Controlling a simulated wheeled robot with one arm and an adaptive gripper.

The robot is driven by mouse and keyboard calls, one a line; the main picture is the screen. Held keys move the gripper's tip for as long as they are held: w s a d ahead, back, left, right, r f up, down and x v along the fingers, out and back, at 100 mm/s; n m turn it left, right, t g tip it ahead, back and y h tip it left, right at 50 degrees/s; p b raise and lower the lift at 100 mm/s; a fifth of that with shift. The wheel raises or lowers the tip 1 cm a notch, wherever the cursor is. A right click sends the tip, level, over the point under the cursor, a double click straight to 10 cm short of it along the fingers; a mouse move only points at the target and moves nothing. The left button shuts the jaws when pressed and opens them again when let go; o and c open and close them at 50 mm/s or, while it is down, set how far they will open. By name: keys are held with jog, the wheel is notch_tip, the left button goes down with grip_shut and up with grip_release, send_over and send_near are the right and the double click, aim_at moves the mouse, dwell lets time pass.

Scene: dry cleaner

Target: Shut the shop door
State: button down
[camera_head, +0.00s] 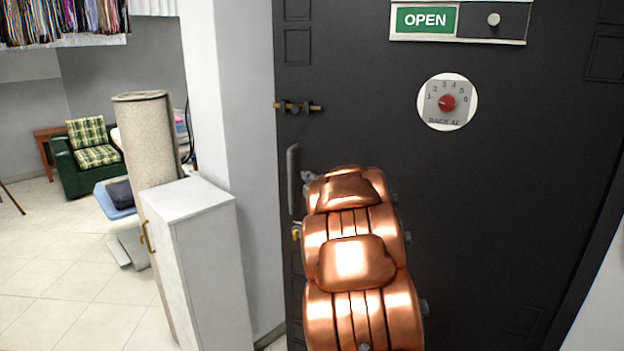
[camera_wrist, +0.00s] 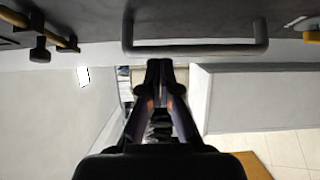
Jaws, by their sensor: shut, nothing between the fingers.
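The dark shop door (camera_head: 500,190) fills the right of the head view. Its left edge lies in front of the pale pillar, and I cannot tell whether a gap remains there. A grey vertical bar handle (camera_head: 292,180) is near that edge. In the wrist view the handle (camera_wrist: 200,48) lies across the top, on the dark door face (camera_wrist: 190,15). My gripper (camera_wrist: 160,66) is shut and empty, its fingertips close to the handle; contact is unclear. In the head view my copper arm hides most of the gripper (camera_head: 311,178).
A brass bolt (camera_head: 298,107) sits above the handle. An OPEN sign (camera_head: 425,20) and a red dial (camera_head: 447,102) are on the door. A pale pillar (camera_head: 235,130) and white cabinet (camera_head: 195,240) stand left of it. Tiled floor (camera_head: 60,270) is clear further left.

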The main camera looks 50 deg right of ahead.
aim_at(302, 163)
jog(key=shift+w+d+p, duration=0.7)
jog(key=shift+w+d, duration=0.8)
jog(key=shift+w, duration=0.15)
jog(key=shift+w+d+p, duration=0.7)
jog(key=shift+w+d, duration=0.75)
jog(key=shift+w, duration=0.2)
